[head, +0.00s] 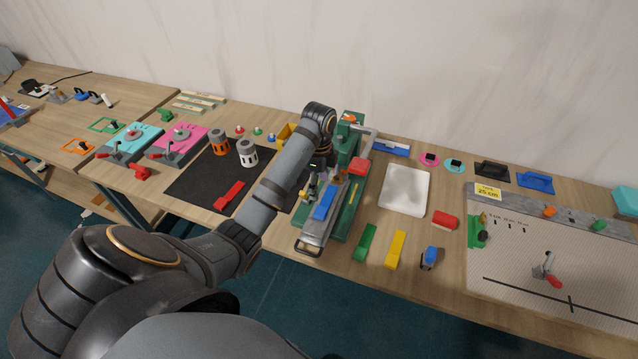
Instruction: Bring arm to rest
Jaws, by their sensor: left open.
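My left arm comes in from the lower left and reaches over the middle of the table. My left gripper (310,186) hangs at its end, pointing down, and is open. It is over the left side of a green and grey machine (349,190) with a long metal tray. A blue bar (324,203) lies on the tray to the right of the gripper. I cannot tell whether the fingers touch anything, as they are small and partly hidden by the wrist. My right gripper is not in view.
A black mat (193,187) with orange and white cylinders lies to the left. A white tray (405,190), green block (365,243) and yellow block (396,249) lie right of the machine. A large patterned board (520,270) fills the right end. The wall stands behind.

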